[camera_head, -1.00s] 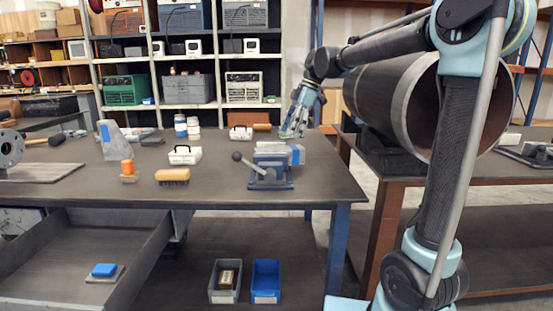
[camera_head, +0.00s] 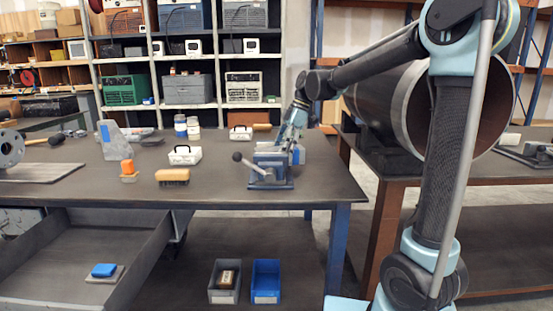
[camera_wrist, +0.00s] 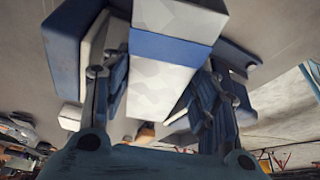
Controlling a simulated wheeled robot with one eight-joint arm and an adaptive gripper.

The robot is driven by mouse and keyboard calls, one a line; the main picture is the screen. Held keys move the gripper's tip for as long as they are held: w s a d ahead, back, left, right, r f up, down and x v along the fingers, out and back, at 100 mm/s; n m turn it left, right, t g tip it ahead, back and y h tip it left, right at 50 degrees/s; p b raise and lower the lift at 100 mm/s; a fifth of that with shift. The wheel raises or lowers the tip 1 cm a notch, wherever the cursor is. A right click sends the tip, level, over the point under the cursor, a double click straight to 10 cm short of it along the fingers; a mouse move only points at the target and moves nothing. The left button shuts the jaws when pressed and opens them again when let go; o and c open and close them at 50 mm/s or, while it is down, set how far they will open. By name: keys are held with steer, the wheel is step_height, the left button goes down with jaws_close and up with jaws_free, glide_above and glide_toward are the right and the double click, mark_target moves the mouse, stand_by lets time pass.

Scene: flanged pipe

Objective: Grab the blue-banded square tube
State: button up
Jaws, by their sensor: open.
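The square tube (camera_wrist: 160,85) is pale grey with a blue band (camera_wrist: 170,47). In the wrist view it runs between the two fingers of my gripper (camera_wrist: 160,90). The fingers are spread on either side of it, and I cannot tell whether either touches it. In the head view my gripper (camera_head: 291,143) is down at the right side of the blue-grey vise (camera_head: 268,172) on the workbench. The end of the tube (camera_head: 299,156) shows only in part there, behind and beside my fingers.
On the workbench (camera_head: 230,192) are a brush (camera_head: 172,176), a small white case (camera_head: 185,155), an orange-topped block (camera_head: 128,170) and a grey angled stand (camera_head: 114,140). A large pipe (camera_head: 385,100) lies on the right-hand table. The bench's front middle is clear.

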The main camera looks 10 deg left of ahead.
steer(key=c, duration=1.1)
steer(key=shift+r, duration=0.1)
